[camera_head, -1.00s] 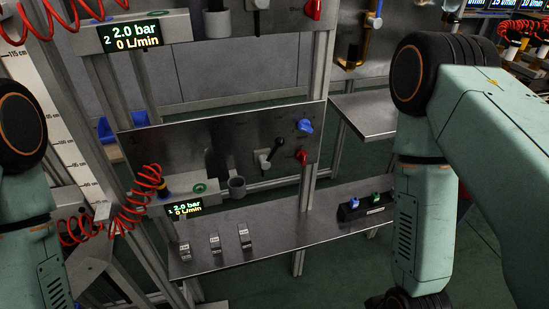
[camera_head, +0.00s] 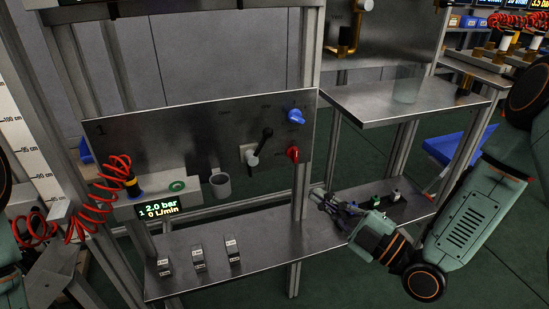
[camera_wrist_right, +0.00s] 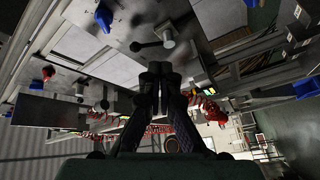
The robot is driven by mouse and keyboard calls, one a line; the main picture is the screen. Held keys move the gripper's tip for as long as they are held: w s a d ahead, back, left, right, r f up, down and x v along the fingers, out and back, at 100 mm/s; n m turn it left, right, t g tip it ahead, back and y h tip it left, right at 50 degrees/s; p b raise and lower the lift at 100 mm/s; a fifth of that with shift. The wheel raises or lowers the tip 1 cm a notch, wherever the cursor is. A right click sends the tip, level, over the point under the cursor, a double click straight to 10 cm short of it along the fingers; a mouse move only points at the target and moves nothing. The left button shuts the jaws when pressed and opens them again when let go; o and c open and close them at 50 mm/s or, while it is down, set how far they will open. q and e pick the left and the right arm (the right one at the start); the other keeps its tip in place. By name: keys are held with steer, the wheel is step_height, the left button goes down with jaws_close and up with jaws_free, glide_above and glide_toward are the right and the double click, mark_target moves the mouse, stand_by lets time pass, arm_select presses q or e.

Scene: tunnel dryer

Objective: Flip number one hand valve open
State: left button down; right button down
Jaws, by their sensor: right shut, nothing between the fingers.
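The panel marked 1 (camera_head: 180,130) stands upright at the centre of the head view. Its hand valve (camera_head: 260,146) has a pale body and a black lever slanting up to the right. A blue knob (camera_head: 295,117) and a red knob (camera_head: 293,154) sit to its right. My right gripper (camera_head: 322,197) is shut and empty, below and right of the valve, apart from it, near the shelf's right end. In the right wrist view its closed fingers (camera_wrist_right: 161,72) point up towards a black lever (camera_wrist_right: 148,45) with a blue knob nearby. My left gripper is out of view.
An upright post stands between gripper and valve in the head view.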

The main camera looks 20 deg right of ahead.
steer(key=shift+s+d+r+n+t+y, duration=0.15)
steer(key=shift+r+n+y, duration=0.15)
steer(key=shift+r+n, duration=0.25)
steer(key=shift+d+r+n+t+y, duration=0.15)
steer(key=shift+r+n+y, duration=0.2)
steer(key=shift+n, duration=0.2)
steer(key=shift+a+r, duration=0.1)
steer(key=b+x, duration=0.5)
steer(key=x, duration=0.9)
